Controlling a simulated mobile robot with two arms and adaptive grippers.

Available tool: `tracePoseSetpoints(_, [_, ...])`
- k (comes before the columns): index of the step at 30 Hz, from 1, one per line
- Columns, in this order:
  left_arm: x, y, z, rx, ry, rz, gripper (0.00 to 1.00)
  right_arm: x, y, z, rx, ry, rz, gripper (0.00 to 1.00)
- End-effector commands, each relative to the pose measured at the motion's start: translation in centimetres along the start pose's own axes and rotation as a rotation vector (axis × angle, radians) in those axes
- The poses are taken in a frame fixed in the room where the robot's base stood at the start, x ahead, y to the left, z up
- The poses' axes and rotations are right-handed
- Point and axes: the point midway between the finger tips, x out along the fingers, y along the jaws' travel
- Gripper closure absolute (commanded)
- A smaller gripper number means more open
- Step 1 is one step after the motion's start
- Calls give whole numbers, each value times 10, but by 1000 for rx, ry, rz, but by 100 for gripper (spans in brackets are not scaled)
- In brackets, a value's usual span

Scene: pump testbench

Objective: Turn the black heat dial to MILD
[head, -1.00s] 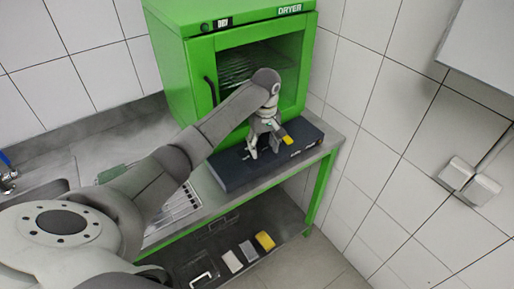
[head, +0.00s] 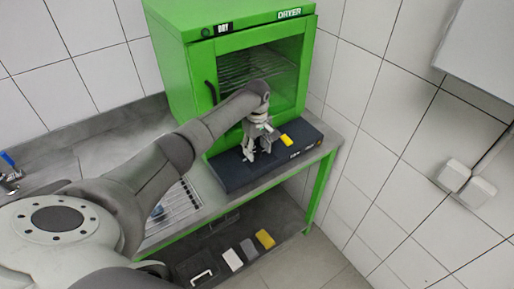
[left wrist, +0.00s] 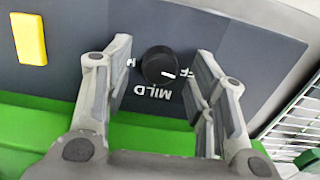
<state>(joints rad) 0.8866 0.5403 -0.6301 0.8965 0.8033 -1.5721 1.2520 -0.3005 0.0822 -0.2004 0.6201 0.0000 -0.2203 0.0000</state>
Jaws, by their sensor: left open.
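The round black heat dial (left wrist: 159,65) sits on a dark grey panel (left wrist: 90,30) in the left wrist view. Its white mark points right and slightly down, towards a partly hidden label ending in "FF". The word MILD (left wrist: 154,91) is printed just below the dial, and a letter H shows to its left. My left gripper (left wrist: 160,75) is open, with one finger on each side of the dial and visible gaps to it. In the head view my left gripper (head: 256,157) is over the dark control box (head: 230,175); the dial cannot be made out there. My right gripper is not in view.
A yellow block (head: 286,140) is on the box, right of the gripper; it also shows in the left wrist view (left wrist: 29,38). The green dryer (head: 180,75) stands close behind. A tiled wall (head: 375,130) is on the right. Several items lie on the lower shelf (head: 215,245).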

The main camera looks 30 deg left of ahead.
Motion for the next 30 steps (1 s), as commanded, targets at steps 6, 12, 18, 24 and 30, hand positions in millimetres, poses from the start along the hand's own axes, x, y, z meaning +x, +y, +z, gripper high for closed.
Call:
tracePoseSetpoints(6, [10,0,0,1,0,-1,49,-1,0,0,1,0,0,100])
tracePoseSetpoints(12, [10,0,0,1,1,-1,49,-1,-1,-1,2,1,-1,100])
tracePoseSetpoints(18, [9,0,0,1,1,-1,75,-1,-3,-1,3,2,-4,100])
tracePoseSetpoints(24, [9,0,0,0,1,-1,96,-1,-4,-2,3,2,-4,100])
tracePoseSetpoints(30, [9,0,0,19,0,-1,96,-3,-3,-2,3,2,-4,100])
